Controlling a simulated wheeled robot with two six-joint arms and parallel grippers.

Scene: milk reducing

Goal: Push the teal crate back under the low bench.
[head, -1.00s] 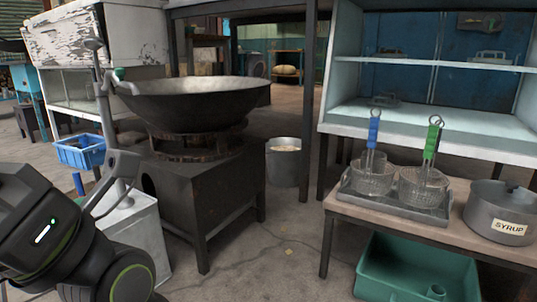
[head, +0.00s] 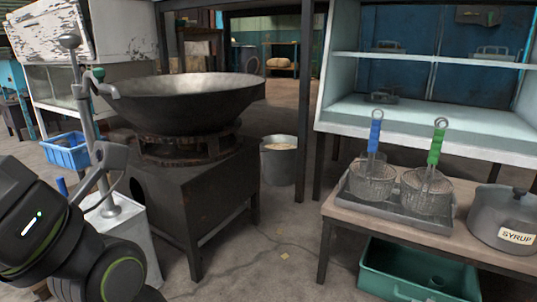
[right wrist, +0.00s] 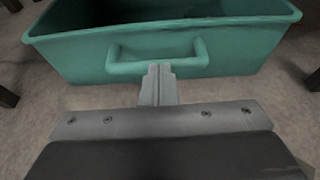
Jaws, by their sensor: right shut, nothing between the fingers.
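The teal crate (head: 374,276) is partly under the low bench (head: 440,245) in the head view. Its back part is hidden by the bench top, and its front is cut off by the picture's lower edge. In the right wrist view the crate's front wall (right wrist: 85,65) faces me, with a loop handle (right wrist: 190,66) in the middle. My right gripper (right wrist: 159,70) is shut and empty, its fingertips at the handle's bar; whether they touch it I cannot tell. My left arm shows at the left of the head view, but its gripper is out of view.
A tray (head: 425,220) with two fry baskets and a syrup pot (head: 503,217) stand on the bench. A large wok (head: 185,100) on a dark stove is to the left. A grey bucket (head: 278,163) stands on the floor behind.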

